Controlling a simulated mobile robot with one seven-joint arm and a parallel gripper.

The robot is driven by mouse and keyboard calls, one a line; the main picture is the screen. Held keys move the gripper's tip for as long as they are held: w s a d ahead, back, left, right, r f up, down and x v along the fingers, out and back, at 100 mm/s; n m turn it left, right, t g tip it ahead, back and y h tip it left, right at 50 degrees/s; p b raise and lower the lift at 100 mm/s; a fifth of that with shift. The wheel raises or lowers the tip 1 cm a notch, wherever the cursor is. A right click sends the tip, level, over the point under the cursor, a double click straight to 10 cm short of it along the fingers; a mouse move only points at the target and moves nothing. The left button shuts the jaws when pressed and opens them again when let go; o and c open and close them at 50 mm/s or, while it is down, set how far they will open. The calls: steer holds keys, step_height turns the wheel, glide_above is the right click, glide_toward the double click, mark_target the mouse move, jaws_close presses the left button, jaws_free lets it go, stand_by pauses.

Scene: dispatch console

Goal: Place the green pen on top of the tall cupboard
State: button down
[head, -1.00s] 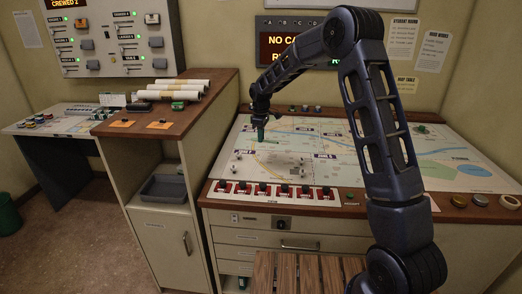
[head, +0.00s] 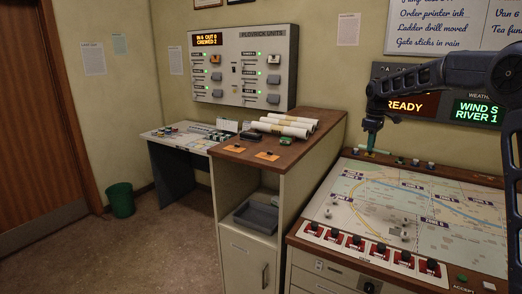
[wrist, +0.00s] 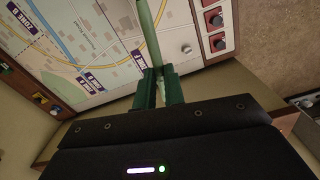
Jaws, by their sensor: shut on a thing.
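The green pen (wrist: 149,35) is held upright-looking between the green fingers of my gripper (wrist: 157,85) in the wrist view, its length reaching past the fingertips. In the head view my gripper (head: 371,136) hangs above the back left part of the map console, with the pen's lower end (head: 371,146) showing small below it. The tall cupboard (head: 297,151) with the brown wooden top stands left of the console, left of my gripper. Its top is partly covered.
On the cupboard top lie white paper rolls (head: 283,127), a small green item (head: 285,141), orange cards (head: 235,148) and a dark item. Bare wood shows at the front right. A grey tray (head: 256,217) sits in its open shelf. The map console (head: 410,205) carries buttons and small pieces.

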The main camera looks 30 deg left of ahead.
step_height(320, 180, up, 10)
steer(key=n, duration=0.1)
glide_above(278, 149)
steer(key=shift+f, duration=6.55)
steer(key=shift+f, duration=0.1)
steer(key=c, duration=1.5)
jaws_free()
